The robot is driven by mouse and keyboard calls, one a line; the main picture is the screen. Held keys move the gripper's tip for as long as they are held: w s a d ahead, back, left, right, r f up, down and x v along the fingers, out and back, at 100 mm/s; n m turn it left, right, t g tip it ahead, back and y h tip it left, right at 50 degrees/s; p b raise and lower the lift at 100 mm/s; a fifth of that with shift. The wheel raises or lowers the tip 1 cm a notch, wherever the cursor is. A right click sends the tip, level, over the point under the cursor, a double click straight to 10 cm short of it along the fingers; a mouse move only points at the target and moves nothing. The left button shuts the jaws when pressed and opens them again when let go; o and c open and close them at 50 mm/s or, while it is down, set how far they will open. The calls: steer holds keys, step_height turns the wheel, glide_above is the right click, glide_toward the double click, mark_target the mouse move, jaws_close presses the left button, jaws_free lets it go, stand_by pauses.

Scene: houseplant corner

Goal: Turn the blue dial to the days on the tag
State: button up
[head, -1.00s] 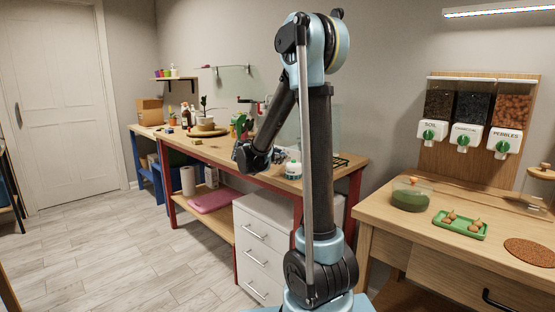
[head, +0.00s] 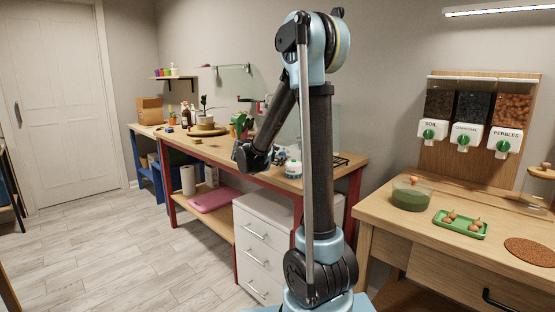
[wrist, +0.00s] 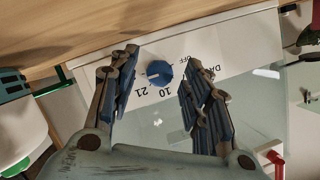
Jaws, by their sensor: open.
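The blue dial (wrist: 159,73) sits on a white panel (wrist: 215,48) in the wrist view. A pale mark shows on the dial's left side. Printed around it, upside down in this view, are "OFF", "10", "21" and a partly covered word starting "DA". My gripper (wrist: 158,68) is open, with one finger on each side of the dial and visible gaps between. In the head view my arm's wrist (head: 252,157) is over the red-legged workbench (head: 225,155); the dial cannot be made out there. I cannot make out a tag with days in either view.
A wooden edge (wrist: 120,30) runs above the panel in the wrist view, and a red part (wrist: 275,160) is at lower right. Dispensers (head: 466,122) and a green tray (head: 461,224) are at right.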

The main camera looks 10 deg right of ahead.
steer(key=v, duration=1)
steer(key=shift+s+a+r, duration=0.1)
steer(key=shift+s+a, duration=0.1)
steer(key=shift+a, duration=0.1)
steer(key=shift+s+a+r, duration=0.1)
steer(key=shift+s+a, duration=0.2)
steer(key=shift+s, duration=0.1)
steer(key=shift+d, duration=0.1)
